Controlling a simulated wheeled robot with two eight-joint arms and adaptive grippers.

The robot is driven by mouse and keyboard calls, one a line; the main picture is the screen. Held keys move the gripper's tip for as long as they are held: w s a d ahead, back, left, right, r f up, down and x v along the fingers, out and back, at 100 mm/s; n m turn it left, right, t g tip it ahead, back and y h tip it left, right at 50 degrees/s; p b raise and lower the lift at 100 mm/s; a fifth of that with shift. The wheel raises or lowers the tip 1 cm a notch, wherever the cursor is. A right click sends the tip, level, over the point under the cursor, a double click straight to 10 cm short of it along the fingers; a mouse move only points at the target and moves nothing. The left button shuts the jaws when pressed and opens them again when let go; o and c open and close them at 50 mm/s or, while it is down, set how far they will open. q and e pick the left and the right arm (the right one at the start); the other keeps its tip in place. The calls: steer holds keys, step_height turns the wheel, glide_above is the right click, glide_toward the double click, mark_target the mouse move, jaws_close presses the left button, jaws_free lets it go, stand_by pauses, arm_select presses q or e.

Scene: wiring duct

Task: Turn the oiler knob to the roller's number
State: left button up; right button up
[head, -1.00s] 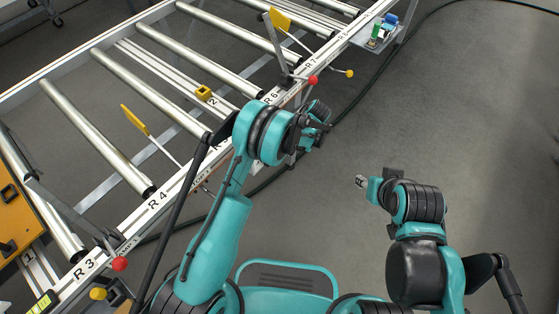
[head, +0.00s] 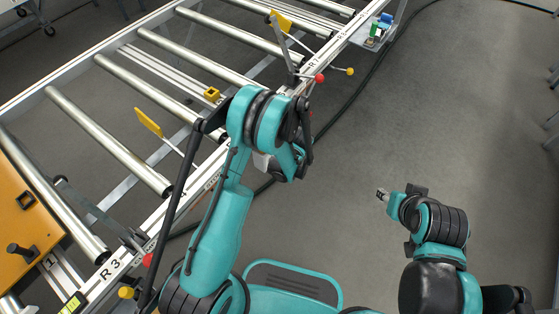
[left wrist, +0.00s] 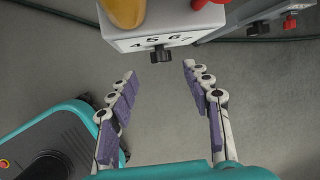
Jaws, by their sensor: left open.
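In the left wrist view the oiler (left wrist: 152,30) is a pale box with an amber reservoir on top and the numbers 4, 5, 6, 7 on its face. Its dark knob (left wrist: 160,54) sticks out below the numbers. My left gripper (left wrist: 160,75) is open, its two padded fingers on either side of the knob and short of it, touching nothing. In the head view my left arm hides the gripper and most of the oiler. The rollers (head: 110,142) lie across a frame rail marked with labels such as R 3 (head: 110,268). My right gripper (head: 382,193) hangs over bare floor.
Yellow flags (head: 148,122) on rods stand along the conveyor. A red ball (head: 319,78) and a yellow ball are at the rail. An orange panel (head: 22,215) is at left. A black cable runs across the floor. The floor at right is clear.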

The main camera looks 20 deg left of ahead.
arm_select(q)
steer(key=shift+m, duration=0.3)
steer(key=b+x, duration=0.3)
steer(key=x, duration=0.5)
steer(key=shift+d, duration=0.1)
jaws_close()
